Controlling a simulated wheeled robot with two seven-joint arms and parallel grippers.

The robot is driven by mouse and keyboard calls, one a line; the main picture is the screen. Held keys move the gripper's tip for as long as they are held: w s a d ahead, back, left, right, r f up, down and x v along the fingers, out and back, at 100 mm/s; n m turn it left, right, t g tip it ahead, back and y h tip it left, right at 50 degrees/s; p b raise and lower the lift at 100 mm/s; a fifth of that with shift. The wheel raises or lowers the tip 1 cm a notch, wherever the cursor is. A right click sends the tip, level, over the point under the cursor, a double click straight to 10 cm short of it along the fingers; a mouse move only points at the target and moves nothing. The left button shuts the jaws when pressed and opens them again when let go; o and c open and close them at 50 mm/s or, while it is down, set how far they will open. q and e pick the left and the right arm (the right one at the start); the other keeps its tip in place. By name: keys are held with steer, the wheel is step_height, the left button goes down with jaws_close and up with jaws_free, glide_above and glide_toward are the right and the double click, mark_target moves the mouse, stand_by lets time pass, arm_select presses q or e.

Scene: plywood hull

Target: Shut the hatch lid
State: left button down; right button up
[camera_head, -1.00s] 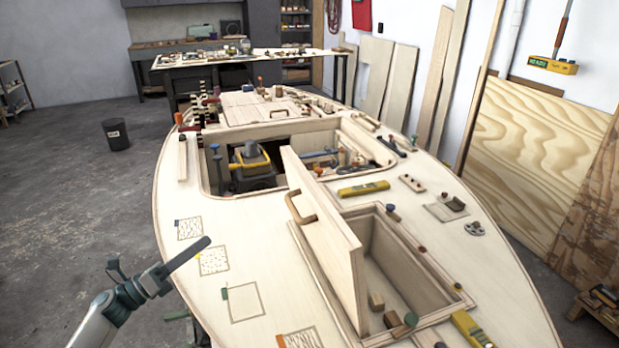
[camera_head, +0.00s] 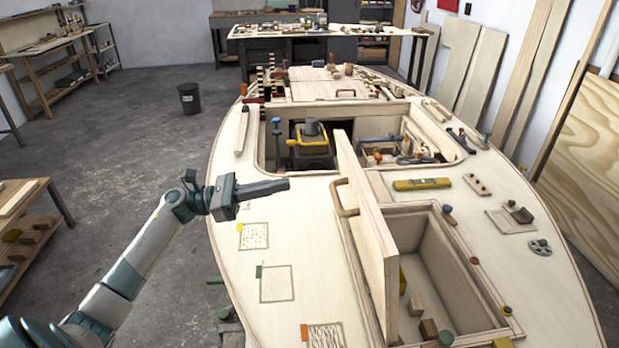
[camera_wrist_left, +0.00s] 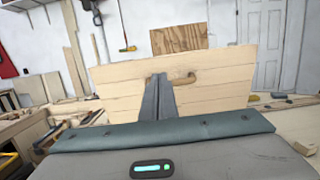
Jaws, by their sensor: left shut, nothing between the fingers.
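The hatch lid (camera_head: 367,230) is a pale wooden panel standing up on edge, open, along the left side of the hatch opening (camera_head: 444,270). A brown wooden handle (camera_head: 344,198) sits on its left face. My left gripper (camera_head: 288,184) is shut and empty above the deck, left of the lid and apart from it. In the left wrist view the lid (camera_wrist_left: 225,80) stands broadside ahead, and the shut fingers (camera_wrist_left: 158,82) overlap the handle (camera_wrist_left: 184,78). My right gripper is not in view.
Wooden blocks (camera_head: 428,329) lie inside the hatch. A larger opening (camera_head: 345,135) with a yellow-black machine (camera_head: 310,148) is beyond the lid. A yellow level (camera_head: 422,184) and small tools lie on the deck. The deck left of the lid is mostly clear.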

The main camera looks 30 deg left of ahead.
arm_select(q)
steer(key=p, duration=0.7)
glide_toward(349, 170)
steer(key=x, duration=0.4)
steer(key=shift+p+x, duration=0.65)
steer(key=shift+x, duration=0.45)
steer(key=shift+d, duration=0.15)
steer(key=shift+w, duration=0.2)
